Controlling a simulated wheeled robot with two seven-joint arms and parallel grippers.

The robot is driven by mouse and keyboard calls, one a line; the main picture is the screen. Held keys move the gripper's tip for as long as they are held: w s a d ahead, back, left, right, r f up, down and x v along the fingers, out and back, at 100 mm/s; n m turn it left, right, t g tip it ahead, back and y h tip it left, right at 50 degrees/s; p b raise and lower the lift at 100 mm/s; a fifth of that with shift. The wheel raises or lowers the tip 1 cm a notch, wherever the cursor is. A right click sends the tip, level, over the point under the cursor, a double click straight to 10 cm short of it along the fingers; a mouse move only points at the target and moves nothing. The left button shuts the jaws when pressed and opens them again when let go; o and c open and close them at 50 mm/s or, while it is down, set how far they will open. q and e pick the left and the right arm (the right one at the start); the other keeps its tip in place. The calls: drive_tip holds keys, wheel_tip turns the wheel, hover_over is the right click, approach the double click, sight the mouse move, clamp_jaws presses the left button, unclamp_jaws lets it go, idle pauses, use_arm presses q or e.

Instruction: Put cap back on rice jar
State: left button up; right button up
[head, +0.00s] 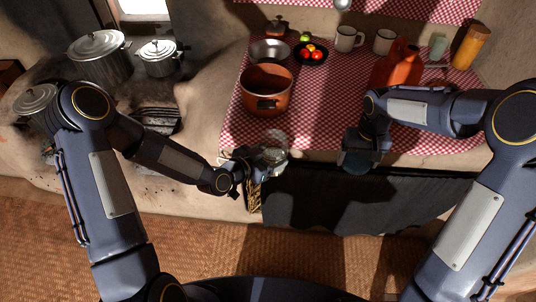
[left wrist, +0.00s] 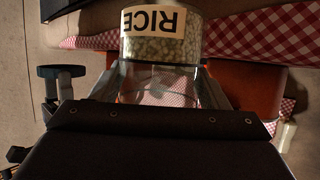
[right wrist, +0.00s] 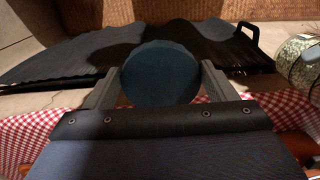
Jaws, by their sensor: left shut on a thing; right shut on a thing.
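The glass rice jar (head: 276,146) is in my left gripper (head: 260,158), just off the table's front edge. In the left wrist view the jar (left wrist: 165,48) shows pale grains and a RICE label that appears upside down, with the fingers shut on its sides. My right gripper (head: 360,150) is shut on the dark blue round cap (head: 356,167), to the right of the jar and apart from it. In the right wrist view the cap (right wrist: 160,73) sits between the fingers, and the jar (right wrist: 296,62) is at the right edge. The jar's mouth is not clearly visible.
The checkered cloth table (head: 322,122) holds a brown pot (head: 266,90), a metal bowl (head: 270,52), a dark plate of vegetables (head: 311,53), white mugs (head: 347,39) and an orange jug (head: 398,66). A dark curtain (head: 335,205) hangs below. Metal pots stand on the hearth at left.

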use_arm(q)
drive_tip(key=shift+r, duration=0.1)
use_arm(e)
drive_tip(key=w+a+r, duration=0.2)
drive_tip(key=a+r, duration=0.1)
drive_tip(key=a, duration=0.3)
drive_tip(key=w+a+r, duration=0.2)
drive_tip(key=a+r, duration=0.1)
drive_tip(key=a, duration=0.4)
drive_tip(key=n, duration=0.1)
approach(274, 134)
drive_tip(key=s+r, duration=0.1)
drive_tip(key=s, duration=0.3)
drive_tip(key=shift+s, duration=0.2)
drive_tip(key=shift+f, duration=2)
drive_tip(key=shift+s, duration=0.1)
drive_tip(key=shift+f, duration=0.1)
drive_tip(key=shift+f, duration=0.75)
